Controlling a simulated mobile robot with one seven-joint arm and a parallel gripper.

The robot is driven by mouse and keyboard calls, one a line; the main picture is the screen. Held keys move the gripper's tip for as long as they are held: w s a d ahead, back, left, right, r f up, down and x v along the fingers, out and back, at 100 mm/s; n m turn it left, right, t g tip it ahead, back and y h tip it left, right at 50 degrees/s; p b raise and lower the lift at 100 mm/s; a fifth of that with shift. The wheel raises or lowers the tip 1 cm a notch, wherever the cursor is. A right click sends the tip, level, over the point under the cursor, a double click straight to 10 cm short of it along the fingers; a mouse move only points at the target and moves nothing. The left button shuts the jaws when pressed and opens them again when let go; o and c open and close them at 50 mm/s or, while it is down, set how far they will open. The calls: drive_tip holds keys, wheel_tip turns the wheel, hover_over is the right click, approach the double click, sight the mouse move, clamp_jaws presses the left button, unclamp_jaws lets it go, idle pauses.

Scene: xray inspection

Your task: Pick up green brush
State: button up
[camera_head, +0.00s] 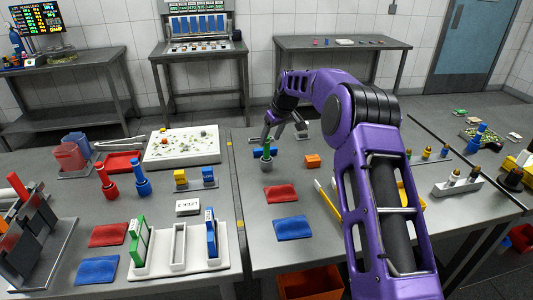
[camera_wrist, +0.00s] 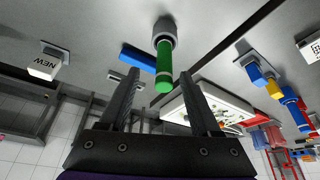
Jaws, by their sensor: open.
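The green brush (camera_head: 266,150) stands upright in a round grey holder (camera_head: 266,166) on the right-hand table section. In the wrist view, the green handle (camera_wrist: 164,66) points toward me from the grey holder (camera_wrist: 163,34). My gripper (camera_head: 275,133) is open and empty, just above and behind the brush in the head view. In the wrist view, the two dark fingers of my gripper (camera_wrist: 162,76) spread to either side of the handle's end. I cannot tell whether either finger touches it.
A blue block (camera_wrist: 137,57) lies close to the brush. An orange block (camera_head: 312,161) sits to its right. Red (camera_head: 281,194) and blue (camera_head: 293,228) pouches lie in front. A white tray (camera_head: 183,157) stands to the left, with yellow and blue blocks before it.

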sight(267, 147)
drive_tip(key=shift+s+x, duration=0.15)
drive_tip(key=shift+x, duration=1.15)
drive_tip(key=shift+s+x, duration=0.1)
drive_tip(key=shift+x, duration=1.25)
drive_tip(key=shift+a, duration=0.1)
clamp_jaws()
